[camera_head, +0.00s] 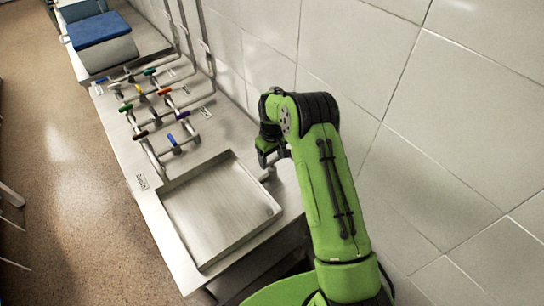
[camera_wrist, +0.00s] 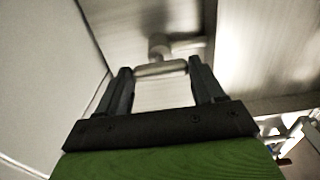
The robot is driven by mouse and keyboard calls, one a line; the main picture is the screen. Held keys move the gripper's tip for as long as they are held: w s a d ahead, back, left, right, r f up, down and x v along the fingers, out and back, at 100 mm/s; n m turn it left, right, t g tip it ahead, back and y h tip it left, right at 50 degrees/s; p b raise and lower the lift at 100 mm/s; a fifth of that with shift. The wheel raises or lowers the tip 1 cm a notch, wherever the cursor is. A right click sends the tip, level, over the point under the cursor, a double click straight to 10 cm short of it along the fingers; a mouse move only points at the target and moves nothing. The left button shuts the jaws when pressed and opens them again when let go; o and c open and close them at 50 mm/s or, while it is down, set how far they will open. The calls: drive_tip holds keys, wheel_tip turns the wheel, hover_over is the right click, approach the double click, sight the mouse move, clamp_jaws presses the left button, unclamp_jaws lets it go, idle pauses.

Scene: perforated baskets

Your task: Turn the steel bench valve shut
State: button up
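The steel bench valve shows in the wrist view as a pale bar handle (camera_wrist: 161,69) on a short round stem (camera_wrist: 158,46). In the head view a small part of a steel fitting (camera_head: 268,174) shows under my gripper, beside the tray's right edge; the rest is hidden by my gripper. My gripper (camera_wrist: 160,70) is open, its two dark fingers wide apart. The handle lies crosswise between or just beyond the fingertips, its ends close to each finger. I cannot tell whether they touch. In the head view my gripper (camera_head: 268,160) points down near the wall.
A shallow square steel tray (camera_head: 220,210) is set in the bench. Several pipes with coloured handles, among them a blue one (camera_head: 171,139), stand farther back on the bench. The tiled wall (camera_head: 350,60) is close on the right. Open floor (camera_head: 60,190) lies left.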

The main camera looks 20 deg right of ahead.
drive_tip(key=c, duration=0.5)
drive_tip(key=shift+o, duration=0.2)
drive_tip(key=shift+m, duration=0.3)
drive_tip(key=m+b, duration=0.2)
drive_tip(key=shift+f+m, duration=0.1)
drive_tip(key=shift+m, duration=0.3)
drive_tip(key=m+b, duration=0.2)
drive_tip(key=m, duration=0.2)
drive_tip(key=shift+m, duration=0.3)
drive_tip(key=m+b, duration=0.2)
drive_tip(key=m, duration=0.3)
drive_tip(key=shift+m+b, duration=0.8)
drive_tip(key=shift+m, duration=1.7)
